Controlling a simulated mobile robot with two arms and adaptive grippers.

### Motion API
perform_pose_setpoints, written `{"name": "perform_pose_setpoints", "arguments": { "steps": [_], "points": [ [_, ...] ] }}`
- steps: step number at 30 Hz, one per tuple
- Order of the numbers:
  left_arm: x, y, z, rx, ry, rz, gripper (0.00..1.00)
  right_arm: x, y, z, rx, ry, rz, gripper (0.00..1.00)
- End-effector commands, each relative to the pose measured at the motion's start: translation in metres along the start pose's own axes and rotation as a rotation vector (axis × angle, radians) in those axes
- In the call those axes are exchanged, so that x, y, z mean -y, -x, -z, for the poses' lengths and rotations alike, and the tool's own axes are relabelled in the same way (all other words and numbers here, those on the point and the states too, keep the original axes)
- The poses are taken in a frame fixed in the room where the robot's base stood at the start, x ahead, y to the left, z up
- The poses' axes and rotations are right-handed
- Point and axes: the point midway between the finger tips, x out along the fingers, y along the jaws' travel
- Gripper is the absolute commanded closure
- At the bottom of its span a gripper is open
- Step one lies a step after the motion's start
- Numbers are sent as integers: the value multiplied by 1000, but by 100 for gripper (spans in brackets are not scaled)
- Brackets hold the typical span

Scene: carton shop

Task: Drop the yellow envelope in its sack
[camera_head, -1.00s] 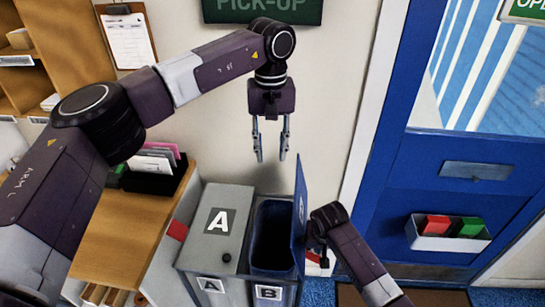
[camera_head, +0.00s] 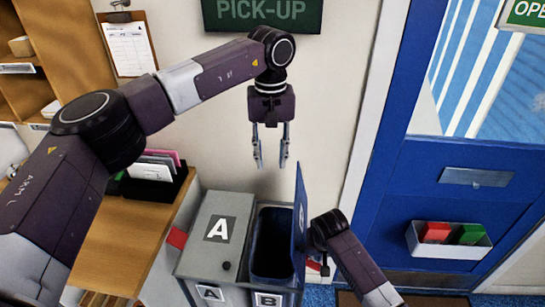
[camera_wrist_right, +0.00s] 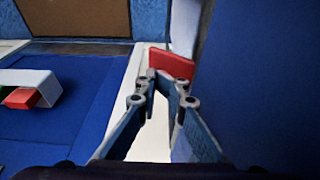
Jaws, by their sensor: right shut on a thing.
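No yellow envelope shows in either view. Two grey bins stand side by side in the head view: bin A (camera_head: 207,253) with its lid closed, and bin B (camera_head: 273,242), open, with a dark blue inside. Bin B's blue lid (camera_head: 299,222) stands upright on its right side, and fills the right of the wrist view (camera_wrist_right: 265,70). My left gripper (camera_head: 270,163) is open and empty, pointing down above bin B. My right gripper (camera_wrist_right: 165,78) is shut at the lid's right side; its grip point is hidden in the head view.
A wooden counter (camera_head: 125,245) with a black organiser (camera_head: 160,185) is left of the bins. A blue door (camera_head: 440,180) with a tray (camera_head: 450,246) of red and green items is at the right. A red patch (camera_wrist_right: 172,63) shows beyond my right fingertips.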

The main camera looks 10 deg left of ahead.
Motion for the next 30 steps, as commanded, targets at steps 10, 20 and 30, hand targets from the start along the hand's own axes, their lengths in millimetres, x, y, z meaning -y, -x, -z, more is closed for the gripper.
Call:
{"name": "perform_pose_setpoints", "arguments": {
  "steps": [10,20,30],
  "points": [
    [0,20,0,0,0,0,70,6,11,-11,34,2,8,100],
    [0,29,0,0,0,0,70,4,26,-2,23,1,6,100],
    [0,29,0,0,0,0,70,1,43,4,19,0,3,100]
  ]
}}
